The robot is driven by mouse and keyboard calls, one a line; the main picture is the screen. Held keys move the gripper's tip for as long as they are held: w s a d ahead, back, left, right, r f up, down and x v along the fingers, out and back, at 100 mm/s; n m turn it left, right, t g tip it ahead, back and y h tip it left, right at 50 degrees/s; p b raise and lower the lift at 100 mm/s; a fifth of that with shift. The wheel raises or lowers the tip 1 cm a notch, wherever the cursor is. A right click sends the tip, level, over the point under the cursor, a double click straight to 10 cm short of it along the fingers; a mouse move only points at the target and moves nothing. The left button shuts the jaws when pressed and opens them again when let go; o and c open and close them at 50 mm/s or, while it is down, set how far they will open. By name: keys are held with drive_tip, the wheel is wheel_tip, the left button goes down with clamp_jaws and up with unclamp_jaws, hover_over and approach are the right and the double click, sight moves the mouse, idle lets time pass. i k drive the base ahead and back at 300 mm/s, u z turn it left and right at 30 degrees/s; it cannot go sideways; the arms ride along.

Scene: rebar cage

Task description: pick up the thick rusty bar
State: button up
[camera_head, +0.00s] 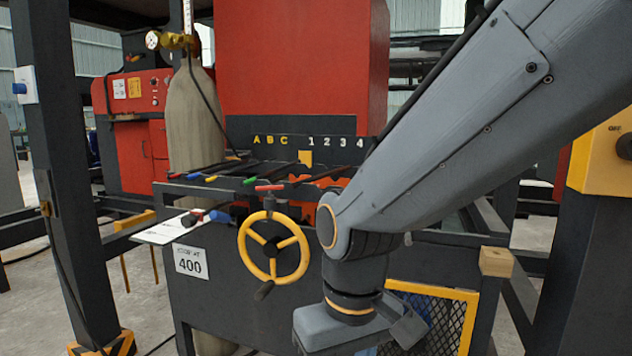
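Several bars lie side by side on a dark rack (225,187) below a panel marked A B C and 1 2 3 4. Some have coloured ends: blue, yellow, green and red. One dark bar (326,173) lies at the right of the rack, partly behind my arm. No bar shows clear rust at this size, so I cannot tell which is the thick rusty bar. My gripper's grey housing (345,328) hangs low in front of the rack, well below the bars. Its fingers do not show clearly, and I see no bar at it.
A yellow handwheel (273,248) sticks out of the machine front, left of my arm. Dark posts (62,150) rise at both sides. A gas cylinder (193,115) stands behind the rack's left end.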

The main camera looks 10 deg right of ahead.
sight(315, 178)
drive_tip(key=k, duration=0.1)
drive_tip(key=u, duration=1.6)
drive_tip(key=i, duration=1.35)
drive_tip(key=z, duration=1.9)
